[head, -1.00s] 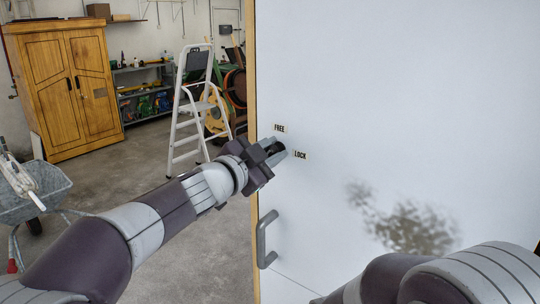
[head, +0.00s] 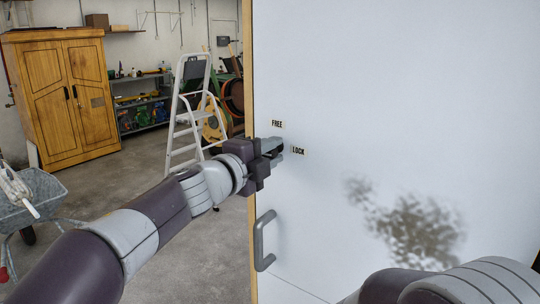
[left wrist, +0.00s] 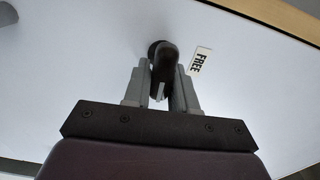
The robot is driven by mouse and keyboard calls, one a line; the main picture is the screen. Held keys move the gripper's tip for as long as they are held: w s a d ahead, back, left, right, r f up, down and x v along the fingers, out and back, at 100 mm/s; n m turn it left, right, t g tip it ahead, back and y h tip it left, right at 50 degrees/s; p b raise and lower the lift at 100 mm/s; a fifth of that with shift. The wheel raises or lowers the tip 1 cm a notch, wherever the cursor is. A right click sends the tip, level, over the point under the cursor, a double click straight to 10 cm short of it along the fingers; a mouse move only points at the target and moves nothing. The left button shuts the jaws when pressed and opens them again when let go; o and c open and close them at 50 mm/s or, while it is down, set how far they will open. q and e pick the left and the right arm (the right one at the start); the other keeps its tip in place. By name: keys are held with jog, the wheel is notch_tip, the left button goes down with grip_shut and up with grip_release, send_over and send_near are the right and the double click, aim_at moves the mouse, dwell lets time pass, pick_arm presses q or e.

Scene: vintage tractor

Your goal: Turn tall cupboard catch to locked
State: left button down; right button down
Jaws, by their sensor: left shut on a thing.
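The tall cupboard's white door (head: 370,90) fills the right of the head view. Its dark catch (left wrist: 164,58) sits between the two grey fingers of my left gripper (left wrist: 162,90), which is shut on it. In the head view my left gripper (head: 271,149) reaches the door from the left and mostly hides the catch. The FREE label (head: 277,123) is just above the fingers, and the LOCK label (head: 298,150) is just right of the fingertips. The left wrist view shows the FREE label (left wrist: 201,59) beside the catch. My right gripper is out of view.
A grey door handle (head: 262,240) projects below the catch. A white stepladder (head: 188,110) and a wooden wardrobe (head: 62,95) stand at the back left. A wheelbarrow (head: 30,205) is at the left edge. Open concrete floor lies between.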

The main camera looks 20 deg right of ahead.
pick_arm(q)
jog(key=shift+f+m, duration=0.15)
jog(key=shift+m, duration=0.35)
jog(key=c, duration=1)
grip_release()
jog(key=shift+s, duration=0.15)
jog(key=shift+s+a+b, duration=0.1)
jog(key=shift+a+b, duration=0.1)
jog(key=shift+b, duration=0.1)
jog(key=b+v, duration=0.3)
jog(key=v, duration=0.9)
jog(key=shift+s, duration=0.15)
